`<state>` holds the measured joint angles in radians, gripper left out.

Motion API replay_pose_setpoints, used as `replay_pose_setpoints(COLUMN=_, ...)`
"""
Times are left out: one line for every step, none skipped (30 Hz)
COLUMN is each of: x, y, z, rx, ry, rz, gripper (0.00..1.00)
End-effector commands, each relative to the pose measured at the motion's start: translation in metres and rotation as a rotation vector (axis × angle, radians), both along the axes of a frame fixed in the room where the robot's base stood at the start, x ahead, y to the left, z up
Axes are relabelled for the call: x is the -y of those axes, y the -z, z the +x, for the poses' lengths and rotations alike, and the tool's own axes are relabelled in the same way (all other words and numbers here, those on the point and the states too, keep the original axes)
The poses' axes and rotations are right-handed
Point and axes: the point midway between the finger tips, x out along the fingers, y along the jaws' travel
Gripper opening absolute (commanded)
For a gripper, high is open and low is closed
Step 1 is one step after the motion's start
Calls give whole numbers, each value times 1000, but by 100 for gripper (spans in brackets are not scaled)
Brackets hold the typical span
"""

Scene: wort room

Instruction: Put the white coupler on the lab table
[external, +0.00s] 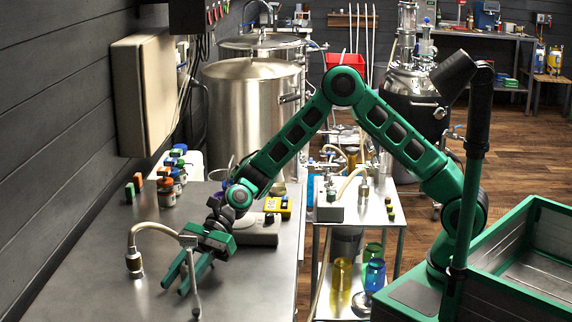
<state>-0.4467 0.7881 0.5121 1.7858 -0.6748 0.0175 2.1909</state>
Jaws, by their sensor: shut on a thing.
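The white coupler (159,226) shows as a pale curved hose with a metal end fitting (134,263) on its left and a thin metal stem (194,285) on its right. My gripper (186,279) points down toward the front left, over the grey metal lab table (250,285). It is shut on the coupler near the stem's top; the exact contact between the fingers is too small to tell. I cannot tell whether the coupler's lower ends touch the table top or hang just above it.
A pale device (255,232) with a yellow box (277,206) stands behind my gripper. Several small bottles (172,180) stand along the wall. A steel cart (345,212) with another hose stands to the right. The table's front part is clear.

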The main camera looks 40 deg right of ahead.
Motion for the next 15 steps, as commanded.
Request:
replay_pose_setpoints(x=0, y=5, z=-1, rx=0, ry=-1, rz=0, gripper=7)
replay_pose_setpoints(x=0, y=6, z=-1, rx=0, ry=-1, rz=0, gripper=7)
replay_pose_setpoints(x=0, y=7, z=-1, rx=0, ry=-1, rz=1, gripper=7)
replay_pose_setpoints(x=0, y=6, z=-1, rx=0, ry=-1, rz=1, gripper=7)
replay_pose_setpoints(x=0, y=6, z=-1, rx=0, ry=-1, rz=1, gripper=7)
replay_pose_setpoints(x=0, y=6, z=0, rx=0, ry=-1, rz=1, gripper=7)
replay_pose_setpoints(x=0, y=6, z=0, rx=1, ry=0, rz=1, gripper=7)
replay_pose_setpoints(x=0, y=6, z=0, rx=1, ry=0, rz=1, gripper=7)
replay_pose_setpoints(x=0, y=6, z=0, rx=1, ry=0, rz=1, gripper=7)
replay_pose_setpoints(x=0, y=7, z=0, rx=1, ry=0, rz=1, gripper=7)
replay_pose_setpoints(x=0, y=7, z=0, rx=0, ry=0, rz=1, gripper=7)
replay_pose_setpoints(x=0, y=9, z=0, rx=0, ry=0, rz=1, gripper=7)
replay_pose_setpoints(x=0, y=9, z=0, rx=0, ry=0, rz=1, gripper=34)
replay_pose_setpoints(x=0, y=8, z=0, rx=0, ry=0, rz=1, gripper=41)
replay_pose_setpoints(x=0, y=8, z=0, rx=0, ry=0, rz=1, gripper=48)
